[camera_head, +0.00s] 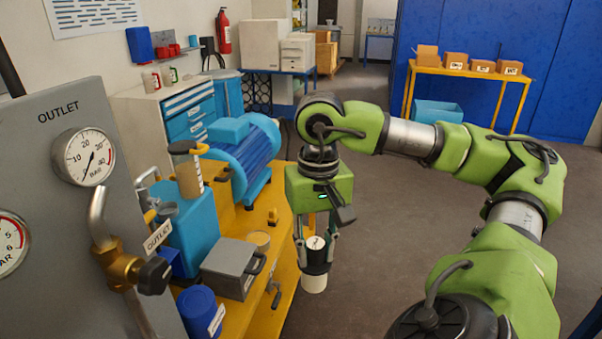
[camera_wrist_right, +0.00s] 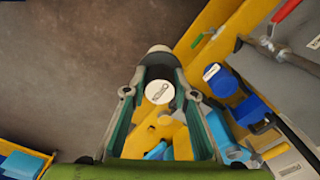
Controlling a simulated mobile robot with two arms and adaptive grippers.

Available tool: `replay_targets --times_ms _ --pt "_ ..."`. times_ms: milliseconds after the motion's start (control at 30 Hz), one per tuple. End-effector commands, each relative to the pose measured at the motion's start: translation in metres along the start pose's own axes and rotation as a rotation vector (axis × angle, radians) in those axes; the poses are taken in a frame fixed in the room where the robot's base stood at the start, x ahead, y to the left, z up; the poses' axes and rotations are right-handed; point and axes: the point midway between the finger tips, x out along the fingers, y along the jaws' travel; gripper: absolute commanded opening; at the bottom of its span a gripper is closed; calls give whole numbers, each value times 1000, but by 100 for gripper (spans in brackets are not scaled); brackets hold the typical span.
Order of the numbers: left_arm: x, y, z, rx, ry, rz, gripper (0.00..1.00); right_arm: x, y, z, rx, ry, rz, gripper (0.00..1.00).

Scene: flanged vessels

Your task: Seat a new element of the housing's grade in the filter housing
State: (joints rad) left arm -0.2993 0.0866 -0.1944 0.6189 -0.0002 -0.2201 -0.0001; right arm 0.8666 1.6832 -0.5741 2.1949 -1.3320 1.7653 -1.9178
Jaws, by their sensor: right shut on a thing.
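In the right wrist view the gripper (camera_wrist_right: 158,88) is around the same element (camera_wrist_right: 158,93), whose round end has a grey mark too small to read. I cannot pick out the filter housing with certainty; a grey panel (camera_head: 60,210) with gauges and OUTLET pipework stands at the left. My left gripper is not in view.
The yellow bench (camera_head: 285,262) carries a blue motor (camera_head: 245,150), a grey lidded box (camera_head: 225,268) and a blue canister (camera_head: 198,312). Several labelled cardboard boxes (camera_head: 483,66) stand on a yellow table (camera_head: 450,72) at the back right. The floor between is mostly clear.

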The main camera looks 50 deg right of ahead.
Motion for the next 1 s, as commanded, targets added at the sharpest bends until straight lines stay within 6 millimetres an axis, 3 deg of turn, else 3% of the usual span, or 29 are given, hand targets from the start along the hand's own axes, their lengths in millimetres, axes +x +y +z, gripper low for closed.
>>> replay_targets --times_ms 267,600,1000 --pt "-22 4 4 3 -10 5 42 -7 -13 -9 3 -3 -3 0" --pt "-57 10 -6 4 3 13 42 -7 -49 -29 4 -3 -4 0" --pt "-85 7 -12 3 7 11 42 -5 -90 -54 4 -1 -4 0"
